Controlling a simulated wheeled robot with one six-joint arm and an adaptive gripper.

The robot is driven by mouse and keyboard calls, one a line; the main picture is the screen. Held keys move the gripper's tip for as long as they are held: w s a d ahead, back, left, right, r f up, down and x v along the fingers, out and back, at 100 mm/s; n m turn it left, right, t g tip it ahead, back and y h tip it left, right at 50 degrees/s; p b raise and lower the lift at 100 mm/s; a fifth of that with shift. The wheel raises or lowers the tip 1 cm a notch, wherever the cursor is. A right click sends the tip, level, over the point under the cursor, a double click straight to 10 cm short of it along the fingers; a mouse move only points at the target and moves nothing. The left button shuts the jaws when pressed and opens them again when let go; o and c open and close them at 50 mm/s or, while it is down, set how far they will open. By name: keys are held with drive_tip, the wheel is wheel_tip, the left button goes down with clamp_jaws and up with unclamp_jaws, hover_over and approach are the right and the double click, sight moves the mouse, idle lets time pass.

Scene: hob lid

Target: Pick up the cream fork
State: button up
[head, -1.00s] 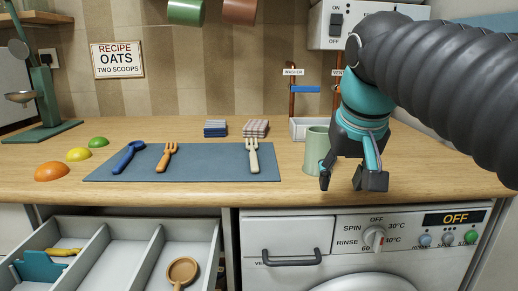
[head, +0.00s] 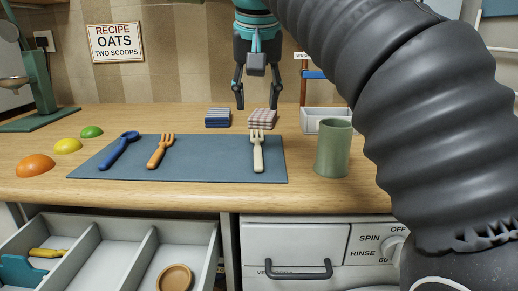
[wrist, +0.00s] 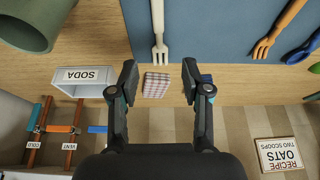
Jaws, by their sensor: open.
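The cream fork (head: 258,157) lies on the right part of the blue-grey mat (head: 215,165), its tines toward the wall. In the wrist view the cream fork (wrist: 158,35) shows at the top, with its tines pointing down toward the gap between my fingers. My gripper (head: 256,102) is open and empty. In the head view it hangs above the back of the worktop, beyond the fork and near the folded cloths. In the wrist view my gripper (wrist: 160,75) has its two fingers wide apart, and neither touches the fork.
An orange fork (head: 160,151) and a blue spoon (head: 120,150) lie left on the mat. A green cup (head: 333,148) stands right of it. Striped cloths (head: 262,119) and a white soda box (head: 320,121) are behind. An open divided drawer (head: 110,262) is below.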

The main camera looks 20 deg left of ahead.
sight(257, 146)
drive_tip(key=b+x, duration=0.3)
drive_tip(key=x, duration=0.7)
drive_tip(key=shift+w+f, duration=0.2)
drive_tip(key=shift+f, duration=0.15)
clamp_jaws()
